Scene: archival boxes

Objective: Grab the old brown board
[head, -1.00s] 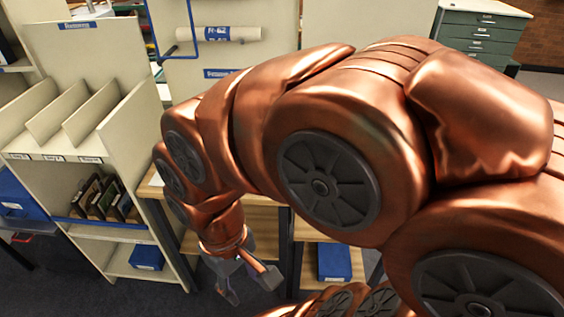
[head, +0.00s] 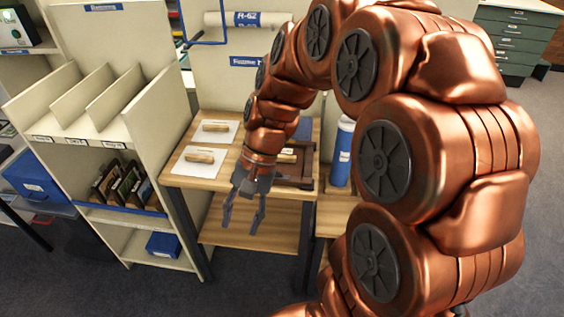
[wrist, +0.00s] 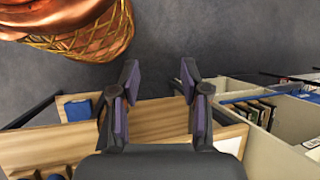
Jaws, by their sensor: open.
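My gripper (head: 242,222) points down in front of the wooden table, open and empty. In the wrist view its two fingers (wrist: 159,72) are spread apart over the floor and table edge. Several thin boards, dark, brown and greenish, (head: 122,184) stand leaning in the middle compartment of the cream shelf, left of my gripper. They also show small at the right of the wrist view (wrist: 262,112). I cannot tell for sure which one is the old brown board. My gripper is well apart from them.
The cream shelf (head: 168,120) has upright dividers above the boards. A blue box (head: 163,244) lies below. Grey floor in front is clear.

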